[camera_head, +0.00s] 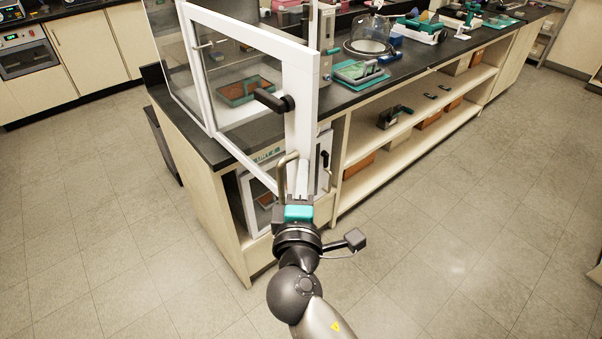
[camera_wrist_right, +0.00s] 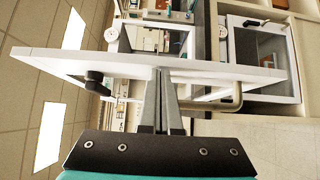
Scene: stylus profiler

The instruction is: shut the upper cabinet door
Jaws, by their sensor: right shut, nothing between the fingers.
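The upper cabinet door (camera_head: 302,105) is a white-framed glass door with a black handle (camera_head: 274,100). It stands swung open from the glass cabinet on the bench corner. My right gripper (camera_head: 300,165) is shut and empty at the lower free corner of this door. In the right wrist view, the shut fingers (camera_wrist_right: 160,85) reach to the white door frame (camera_wrist_right: 215,72), with the black handle (camera_wrist_right: 94,80) left of them. Whether the fingertips touch the frame I cannot tell. My left gripper is not in view.
A lower glass-doored cabinet (camera_head: 262,198) sits under the black bench top (camera_head: 200,143). A metal bar handle (camera_head: 284,172) stands beside my right gripper. A teal tray (camera_head: 360,73) and a glass dome (camera_head: 371,30) stand on the bench to the right. The floor (camera_head: 110,230) at left is clear.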

